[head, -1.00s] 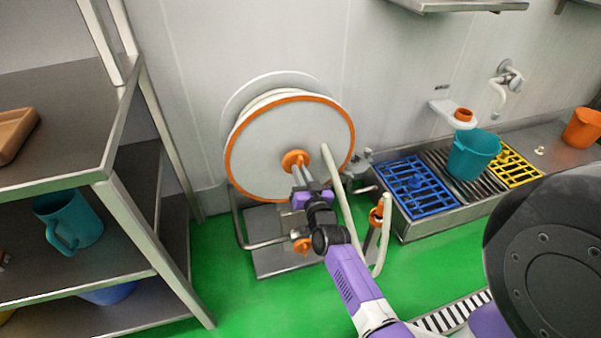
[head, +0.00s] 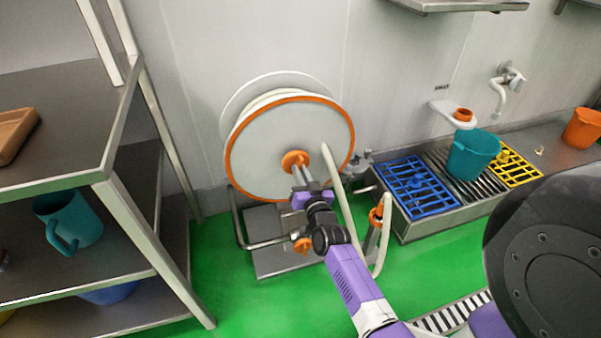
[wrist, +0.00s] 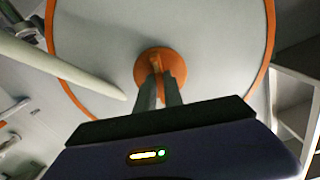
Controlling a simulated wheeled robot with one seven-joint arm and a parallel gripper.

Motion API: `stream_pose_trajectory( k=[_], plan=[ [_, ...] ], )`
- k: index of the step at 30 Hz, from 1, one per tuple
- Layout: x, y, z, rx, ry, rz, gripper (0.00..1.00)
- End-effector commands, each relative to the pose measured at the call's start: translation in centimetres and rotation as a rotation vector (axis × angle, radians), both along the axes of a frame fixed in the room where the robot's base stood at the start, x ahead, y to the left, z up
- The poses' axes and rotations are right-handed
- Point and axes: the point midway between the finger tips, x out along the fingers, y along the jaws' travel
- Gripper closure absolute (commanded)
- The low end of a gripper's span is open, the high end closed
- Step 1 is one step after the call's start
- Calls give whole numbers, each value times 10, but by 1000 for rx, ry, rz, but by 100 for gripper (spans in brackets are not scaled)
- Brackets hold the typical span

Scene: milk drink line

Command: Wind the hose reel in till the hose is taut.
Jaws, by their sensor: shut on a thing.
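The hose reel (head: 262,150) stands against the wall in the head view, a white disc with an orange rim. Its orange hub (head: 295,161) is at the middle of the disc and also shows in the wrist view (wrist: 172,58). My gripper (head: 299,176) is at the hub, its two fingers close together and shut on the hub's orange handle (wrist: 154,62). The fingertips partly hide the handle.
A drain bench (head: 420,228) with blue and yellow grids and a teal bucket (head: 472,154) is to the right. Green floor (head: 225,290) lies open in front of the reel.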

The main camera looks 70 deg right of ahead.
Motion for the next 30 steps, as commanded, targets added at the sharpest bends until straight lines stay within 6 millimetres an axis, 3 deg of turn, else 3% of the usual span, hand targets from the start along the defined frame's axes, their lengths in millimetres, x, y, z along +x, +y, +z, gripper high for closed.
stream_pose_trajectory(
  k=[20, 30],
  plan=[
    [0, 0, 1, -16, 19, -1, 100],
    [0, 0, 4, -141, 166, 0, 100]
  ],
)
